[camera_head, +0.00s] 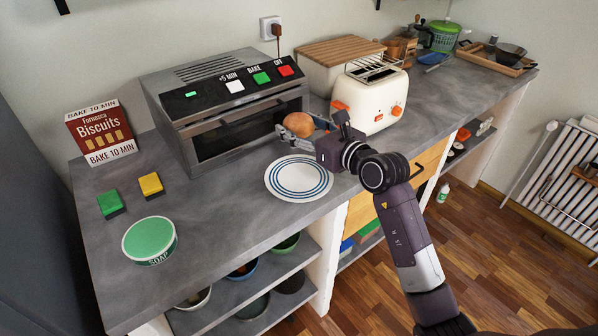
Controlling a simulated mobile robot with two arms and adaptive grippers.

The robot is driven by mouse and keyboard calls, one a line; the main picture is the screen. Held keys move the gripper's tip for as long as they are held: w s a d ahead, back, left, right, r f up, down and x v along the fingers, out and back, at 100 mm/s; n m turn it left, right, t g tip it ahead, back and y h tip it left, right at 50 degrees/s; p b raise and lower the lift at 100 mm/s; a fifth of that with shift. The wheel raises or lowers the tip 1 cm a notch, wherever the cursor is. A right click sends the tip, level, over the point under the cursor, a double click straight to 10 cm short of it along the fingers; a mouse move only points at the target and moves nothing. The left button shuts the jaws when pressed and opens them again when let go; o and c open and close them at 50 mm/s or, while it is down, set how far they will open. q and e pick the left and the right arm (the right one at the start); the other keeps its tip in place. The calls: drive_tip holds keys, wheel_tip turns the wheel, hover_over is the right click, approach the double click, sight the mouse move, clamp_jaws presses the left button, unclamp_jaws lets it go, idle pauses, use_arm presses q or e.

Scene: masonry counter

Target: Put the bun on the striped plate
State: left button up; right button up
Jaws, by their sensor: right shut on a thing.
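A round golden-brown bun (298,124) is held in my right gripper (298,128), in front of the right side of the oven. My right arm comes in from the lower right, and its gripper is shut on the bun. The striped plate (299,178), white with blue rings, lies flat on the counter near its front edge, below the bun in the picture. Nothing lies on the plate. The bun is apart from the plate. My left gripper is not in view.
The oven (230,110) stands behind the plate, and a cream toaster (370,98) stands to its right. A soap tub (149,240), a green sponge (110,203), a yellow sponge (151,185) and a biscuits box (100,133) are at left. Counter between tub and plate is clear.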

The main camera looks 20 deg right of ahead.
hover_over(299, 177)
wheel_tip(299, 177, down, 10)
drive_tip(key=shift+f, duration=0.15)
wheel_tip(299, 177, down, 4)
drive_tip(key=shift+r+b, duration=0.2)
drive_tip(key=shift+b, duration=0.45)
drive_tip(key=shift+f, duration=0.35)
drive_tip(key=shift+f, duration=0.15)
drive_tip(key=o, duration=1)
